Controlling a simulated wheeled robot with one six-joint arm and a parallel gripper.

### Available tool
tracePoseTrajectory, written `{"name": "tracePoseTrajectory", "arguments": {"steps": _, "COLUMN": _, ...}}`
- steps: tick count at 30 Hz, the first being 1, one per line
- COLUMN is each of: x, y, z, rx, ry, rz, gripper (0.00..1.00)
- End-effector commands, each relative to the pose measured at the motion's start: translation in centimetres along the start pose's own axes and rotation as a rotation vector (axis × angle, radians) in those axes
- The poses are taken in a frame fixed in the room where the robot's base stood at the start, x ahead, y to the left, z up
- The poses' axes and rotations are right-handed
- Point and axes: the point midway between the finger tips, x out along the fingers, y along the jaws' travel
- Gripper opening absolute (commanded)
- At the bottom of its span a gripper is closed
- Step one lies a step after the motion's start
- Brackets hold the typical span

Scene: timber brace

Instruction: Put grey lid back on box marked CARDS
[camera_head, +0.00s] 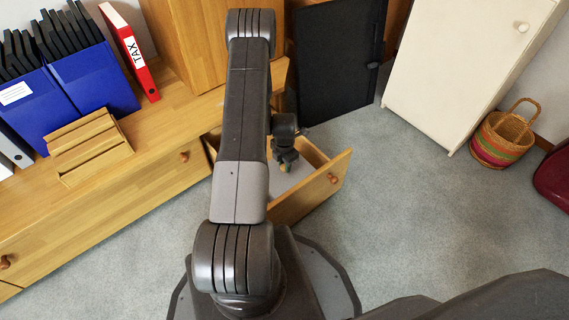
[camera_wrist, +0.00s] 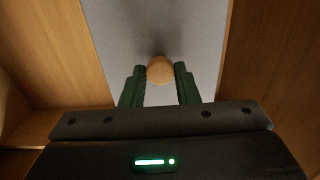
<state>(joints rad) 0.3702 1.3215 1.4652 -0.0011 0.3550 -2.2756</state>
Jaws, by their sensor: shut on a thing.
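The grey lid (camera_wrist: 185,32) is a flat grey panel between the wooden walls of an open drawer; part of it shows in the head view (camera_head: 297,173). A round wooden knob (camera_wrist: 160,70) stands on it. My gripper (camera_wrist: 160,78) is shut on this knob, with one green finger at each side. In the head view my gripper (camera_head: 284,167) reaches down into the drawer, and my arm hides part of it. I see no box with a CARDS marking. I cannot tell whether the lid rests on something or hangs free.
The open drawer (camera_head: 326,190) juts out from a low wooden cabinet (camera_head: 165,152). On the cabinet stand blue binders, a red TAX binder (camera_head: 130,52) and a wooden rack (camera_head: 90,148). A black panel (camera_head: 338,60), white cupboard (camera_head: 455,65) and basket (camera_head: 503,136) stand behind.

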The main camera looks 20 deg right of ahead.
Motion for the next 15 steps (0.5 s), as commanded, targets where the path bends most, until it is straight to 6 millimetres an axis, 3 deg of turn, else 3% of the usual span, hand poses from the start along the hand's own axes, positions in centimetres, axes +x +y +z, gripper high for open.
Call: {"name": "tracePoseTrajectory", "arguments": {"steps": 15, "x": 1.02, "y": 0.01, "z": 0.01, "rx": 0.000, "ry": 0.000, "rz": 0.000, "gripper": 0.00}}
